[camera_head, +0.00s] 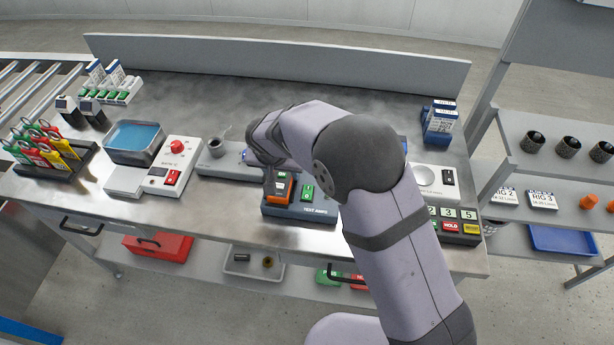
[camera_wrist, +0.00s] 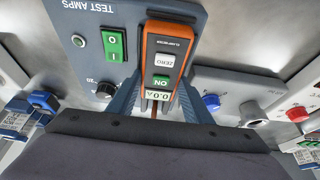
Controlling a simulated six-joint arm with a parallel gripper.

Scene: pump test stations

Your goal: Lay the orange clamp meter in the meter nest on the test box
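The orange clamp meter (camera_wrist: 168,62) has a dark face with a white ZERO button, a green ON button and a small display. It also shows in the head view (camera_head: 289,190), at the left part of the blue-grey test box (camera_head: 301,213). The wrist view shows the test box (camera_wrist: 85,14) below it. My gripper (camera_wrist: 160,92) has one finger along each side of the meter and appears closed on it. The meter covers most of the nest area, so I cannot tell whether it rests in the nest or is slightly above.
A green switch (camera_wrist: 112,44) and a black knob (camera_wrist: 106,89) sit on the test box beside the meter. A grey fixture (camera_head: 232,165) stands to the left, and a white box with red controls (camera_head: 168,168) farther left.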

